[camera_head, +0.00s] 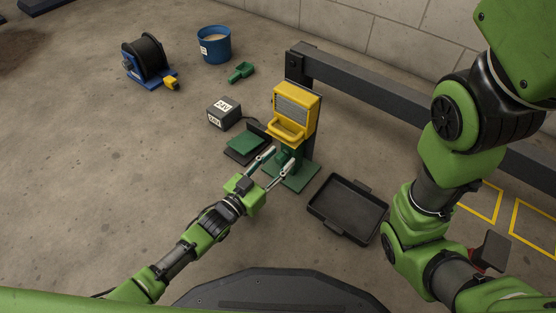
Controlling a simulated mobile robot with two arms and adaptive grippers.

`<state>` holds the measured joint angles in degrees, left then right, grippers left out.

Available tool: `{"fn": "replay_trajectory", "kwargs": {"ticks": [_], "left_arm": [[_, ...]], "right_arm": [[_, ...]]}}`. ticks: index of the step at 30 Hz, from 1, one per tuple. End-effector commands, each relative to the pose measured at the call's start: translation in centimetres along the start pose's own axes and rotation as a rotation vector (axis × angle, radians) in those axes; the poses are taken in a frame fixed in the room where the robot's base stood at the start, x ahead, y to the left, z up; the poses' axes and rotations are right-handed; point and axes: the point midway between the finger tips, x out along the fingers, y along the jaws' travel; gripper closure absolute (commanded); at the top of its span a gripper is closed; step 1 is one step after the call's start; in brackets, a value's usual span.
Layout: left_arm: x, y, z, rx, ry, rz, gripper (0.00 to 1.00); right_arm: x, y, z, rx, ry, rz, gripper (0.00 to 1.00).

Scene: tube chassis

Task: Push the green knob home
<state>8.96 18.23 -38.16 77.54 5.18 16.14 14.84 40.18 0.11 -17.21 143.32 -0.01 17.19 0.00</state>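A yellow housing (296,108) with a grey ribbed front and a yellow trough at its bottom is mounted on a dark post. Below the trough is a small green part (287,153), which may be the green knob; it is partly hidden and its seating cannot be told. A green base plate (294,179) lies under it. My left gripper (282,156) is open, its two fingers spread and pointing at the green part from the front. No object shows between the fingers, and contact cannot be told. My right arm's links fill the right side; its gripper is not clearly visible.
A dark rail (375,88) runs right from the post. An empty black tray (347,209) lies right of the base plate. A labelled grey box (224,113), green scoop (241,72), blue bucket (214,48) and cable reel (146,60) stand behind left. The left floor is clear.

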Motion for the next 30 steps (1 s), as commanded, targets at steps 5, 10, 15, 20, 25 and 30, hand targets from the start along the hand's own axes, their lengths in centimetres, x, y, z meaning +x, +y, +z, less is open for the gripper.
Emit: {"fn": "replay_trajectory", "kwargs": {"ticks": [5, 10, 15, 20, 25, 30], "left_arm": [[-0.1, 0.1, 0.0, 0.0, 0.0, 0.001, 0.62], [-0.7, 0.1, 0.1, -0.001, -0.001, 0.001, 0.62], [-3.6, 0.1, 0.2, 0.0, -0.003, 0.003, 0.62], [-7.1, 0.1, 0.2, 0.0, -0.004, 0.002, 0.62], [-10.1, 0.1, 0.1, -0.001, -0.002, 0.002, 0.62], [-11.7, 0.1, 0.1, -0.001, -0.001, 0.002, 0.62]], "right_arm": [[0.0, 0.0, -0.1, 0.001, 0.001, 0.001, 0.6], [-0.1, 0.1, 0.1, 0.003, -0.003, 0.006, 0.6], [0.0, 0.1, 0.1, 0.002, -0.003, 0.004, 0.6], [0.0, 0.1, 0.1, 0.001, -0.002, 0.003, 0.6], [0.0, 0.1, 0.1, 0.001, -0.002, 0.003, 0.6], [0.0, 0.1, 0.1, 0.001, -0.002, 0.002, 0.6]]}}
